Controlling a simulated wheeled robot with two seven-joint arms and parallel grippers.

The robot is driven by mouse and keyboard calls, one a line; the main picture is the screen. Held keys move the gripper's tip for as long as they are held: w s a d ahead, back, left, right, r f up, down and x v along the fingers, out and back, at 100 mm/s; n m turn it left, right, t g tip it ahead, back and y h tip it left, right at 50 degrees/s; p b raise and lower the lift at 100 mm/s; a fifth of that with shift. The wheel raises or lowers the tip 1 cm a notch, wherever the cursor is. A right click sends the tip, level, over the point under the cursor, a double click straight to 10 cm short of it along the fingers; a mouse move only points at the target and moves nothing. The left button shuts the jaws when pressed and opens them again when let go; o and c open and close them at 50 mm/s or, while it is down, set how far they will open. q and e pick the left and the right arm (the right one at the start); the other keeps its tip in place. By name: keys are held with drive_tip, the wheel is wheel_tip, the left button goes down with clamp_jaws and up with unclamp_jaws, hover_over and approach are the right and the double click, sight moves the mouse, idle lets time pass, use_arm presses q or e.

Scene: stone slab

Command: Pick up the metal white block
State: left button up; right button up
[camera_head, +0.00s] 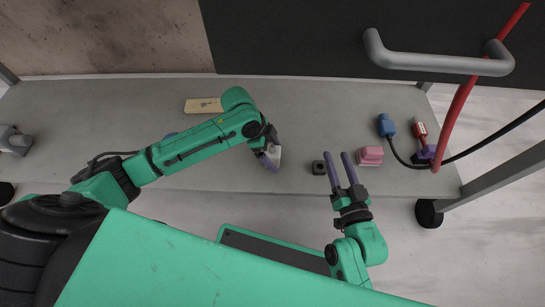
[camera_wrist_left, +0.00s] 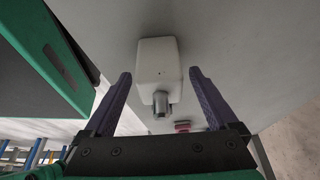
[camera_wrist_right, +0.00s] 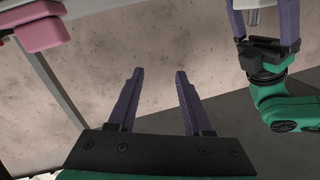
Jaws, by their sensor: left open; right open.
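The white block (camera_wrist_left: 158,60) has a metal cylindrical end (camera_wrist_left: 161,102) and sits on the grey slab. In the left wrist view it lies between the spread fingers of my left gripper (camera_wrist_left: 160,73), with a visible gap on each side. In the head view my left gripper (camera_head: 270,159) is at the block and partly hides it. My left gripper is open. My right gripper (camera_head: 337,156) is open and empty, right of the block near the slab's front edge; its fingers also show in the right wrist view (camera_wrist_right: 160,72).
A black block (camera_head: 319,168) and a pink block (camera_head: 370,155) flank my right gripper. Blue (camera_head: 386,125), red (camera_head: 420,130) and purple (camera_head: 427,152) parts and cables lie at the right. A yellowish block (camera_head: 203,105) lies at the back. A grey handle (camera_head: 437,63) overhangs the back right.

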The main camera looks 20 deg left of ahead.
use_arm(q)
drive_tip(key=shift+b+x, duration=0.55)
drive_tip(key=shift+x, duration=0.35)
clamp_jaws()
use_arm(e)
drive_tip(key=w+d+r+t, duration=0.1)
drive_tip(key=w+r+t, duration=0.3)
drive_tip(key=r, duration=0.8)
drive_tip(key=shift+w+n+y, duration=0.2)
drive_tip(key=shift+n+y, duration=0.1)
